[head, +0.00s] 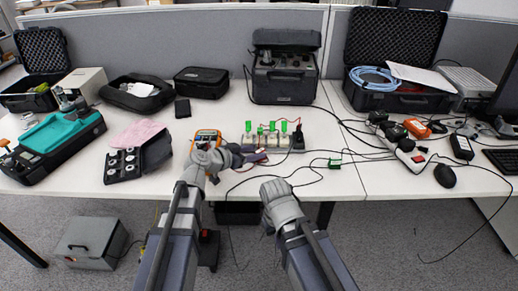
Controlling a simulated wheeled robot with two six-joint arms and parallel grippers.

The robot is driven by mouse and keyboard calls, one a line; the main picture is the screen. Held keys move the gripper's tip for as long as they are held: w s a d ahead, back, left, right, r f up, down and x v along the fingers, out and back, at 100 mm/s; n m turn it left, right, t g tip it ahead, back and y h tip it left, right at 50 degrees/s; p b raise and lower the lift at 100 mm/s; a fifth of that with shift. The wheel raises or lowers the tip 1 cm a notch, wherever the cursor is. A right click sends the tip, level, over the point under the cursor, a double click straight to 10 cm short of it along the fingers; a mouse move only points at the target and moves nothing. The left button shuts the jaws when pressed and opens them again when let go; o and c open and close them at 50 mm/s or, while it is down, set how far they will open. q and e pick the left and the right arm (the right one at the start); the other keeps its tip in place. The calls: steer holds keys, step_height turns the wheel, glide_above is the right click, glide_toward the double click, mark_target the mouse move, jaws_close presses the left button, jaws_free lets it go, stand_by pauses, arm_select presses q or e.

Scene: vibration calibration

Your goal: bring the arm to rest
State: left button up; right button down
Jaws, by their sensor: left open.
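My left arm reaches up from the bottom to the front part of the white table (340,182). My left gripper (254,157) points to the right, with its dark fingers open near the row of small modules with green clips (268,140). I cannot tell whether the fingers touch anything there. My right arm (282,205) comes up from the bottom and ends in a grey link just in front of the table edge. The fingers of my right gripper are hidden.
An orange multimeter (207,136) stands close behind my left wrist. Black cables (318,165) run over the table to the right. A black instrument case (284,80) stands behind. A teal device (52,134) is at left, a computer mouse (445,176) at right.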

arm_select(q)
steer(key=shift+p+v, duration=0.55)
steer(key=shift+v, duration=1.6)
steer(key=s+d+g+p, duration=0.1)
steer(key=p, duration=0.1)
steer(key=s+d+r+g+p, duration=0.1)
steer(key=s+p, duration=0.1)
steer(key=s+d+g+p, duration=0.1)
steer(key=s+d+p, duration=0.1)
steer(key=shift+s+r+y, duration=0.1)
steer(key=shift+r+y, duration=0.25)
steer(key=shift+y, duration=0.05)
steer(key=s+a+r+n+g+y+p, duration=0.2)
steer(key=s+y+p, duration=0.3)
steer(key=s+p, duration=0.3)
steer(key=s+a+r+n+g+y+p, duration=0.3)
steer(key=s+r+g+y+p, duration=0.1)
steer(key=s+p, duration=0.3)
steer(key=shift+s+r+g+y+p, duration=0.3)
steer(key=shift+s+g+y+p, duration=0.15)
steer(key=shift+s, duration=0.35)
